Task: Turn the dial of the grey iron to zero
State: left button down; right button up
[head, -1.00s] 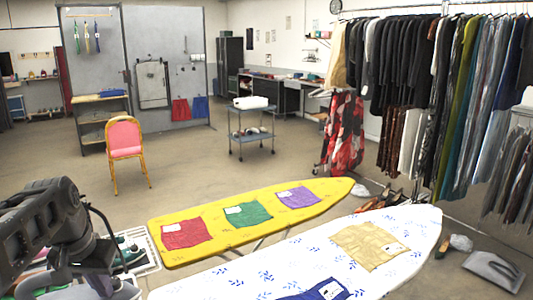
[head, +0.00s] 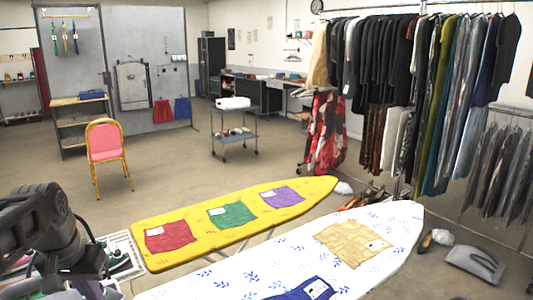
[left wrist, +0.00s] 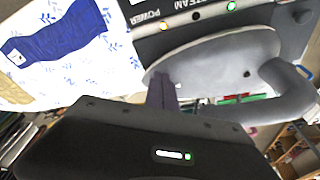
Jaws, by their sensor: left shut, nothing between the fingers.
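In the left wrist view, a grey iron (left wrist: 215,58) with a thick curved handle (left wrist: 285,95) is close in front of my left gripper. Beside it is a dark panel (left wrist: 210,18) marked POWER and STEAM, with small lit lamps. My left gripper (left wrist: 162,82) is shut and empty; its fingers overlap the pale grey body in the picture, and I cannot tell whether they touch it. I cannot make out a dial for certain. In the head view only my left arm shows at the lower left, and the iron is not clearly visible. My right gripper is in neither view.
A white ironing board (head: 215,281) with blue and tan cloths and a yellow board (head: 183,208) with three cloths stand ahead. A pink chair (head: 103,141), a cart (head: 234,138) and a clothes rack (head: 400,80) stand beyond. The floor between is open.

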pick_arm(q)
jog(key=shift+s+d, duration=0.2)
jog(key=shift+s, duration=0.15)
dwell(0.3)
notch_tip(320, 180, up, 6)
jog(key=p, duration=0.4)
jog(key=shift+p, duration=0.35)
jog(key=shift+d, duration=0.1)
